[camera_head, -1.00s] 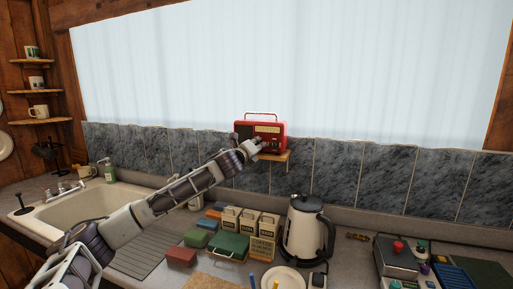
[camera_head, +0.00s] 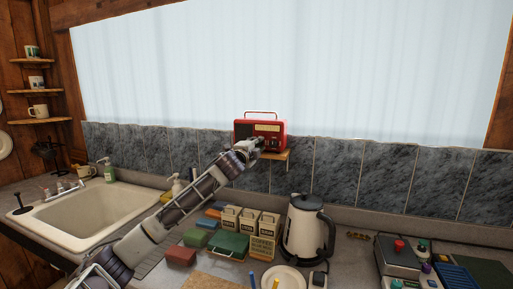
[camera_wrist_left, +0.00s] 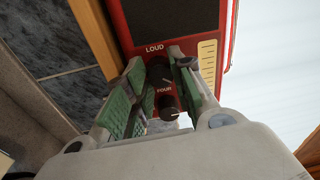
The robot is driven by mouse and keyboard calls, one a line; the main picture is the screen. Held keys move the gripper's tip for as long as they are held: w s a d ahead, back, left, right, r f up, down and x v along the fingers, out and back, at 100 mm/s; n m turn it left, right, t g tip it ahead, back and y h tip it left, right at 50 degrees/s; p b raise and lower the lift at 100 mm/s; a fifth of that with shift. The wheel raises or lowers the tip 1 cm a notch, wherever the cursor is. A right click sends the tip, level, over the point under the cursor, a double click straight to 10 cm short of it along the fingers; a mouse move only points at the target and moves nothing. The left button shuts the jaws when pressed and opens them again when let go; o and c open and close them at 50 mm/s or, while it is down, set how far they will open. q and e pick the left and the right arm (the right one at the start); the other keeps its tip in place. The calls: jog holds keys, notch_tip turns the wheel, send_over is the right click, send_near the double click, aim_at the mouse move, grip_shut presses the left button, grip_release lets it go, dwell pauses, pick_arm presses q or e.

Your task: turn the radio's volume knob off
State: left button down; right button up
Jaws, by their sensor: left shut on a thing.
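The red radio (camera_head: 245,131) with a light handle stands on a small wooden shelf (camera_head: 281,156) in front of the window blind. In the left wrist view its red front (camera_wrist_left: 205,48) has two dark round knobs. The upper knob (camera_wrist_left: 159,70), beside the word LOUD, sits between the fingertips of my left gripper (camera_wrist_left: 160,68). In the head view this gripper (camera_head: 258,145) is at the radio's lower front and hides part of it. The gripper is shut on the LOUD knob. The other knob (camera_wrist_left: 168,108) lies nearer the palm, between the fingers. My right gripper is not in view.
Below the shelf, the counter holds several cartons (camera_head: 247,222), a green box (camera_head: 228,245) and a kettle (camera_head: 307,230). A sink (camera_head: 85,238) is at the left. Dark tiles (camera_head: 355,178) run behind the counter.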

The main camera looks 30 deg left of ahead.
pick_arm(q)
jog(key=n, duration=0.4)
jog(key=shift+d+f, duration=0.1)
jog(key=shift+f, duration=0.05)
jog(key=n+y, duration=0.1)
jog(key=n, duration=0.3)
jog(key=shift+n, duration=0.3)
jog(key=c, duration=1.5)
grip_release()
jog(key=shift+o, duration=0.2)
jog(key=shift+s, duration=0.15)
jog(key=v, duration=1.1)
jog(key=shift+s, duration=0.35)
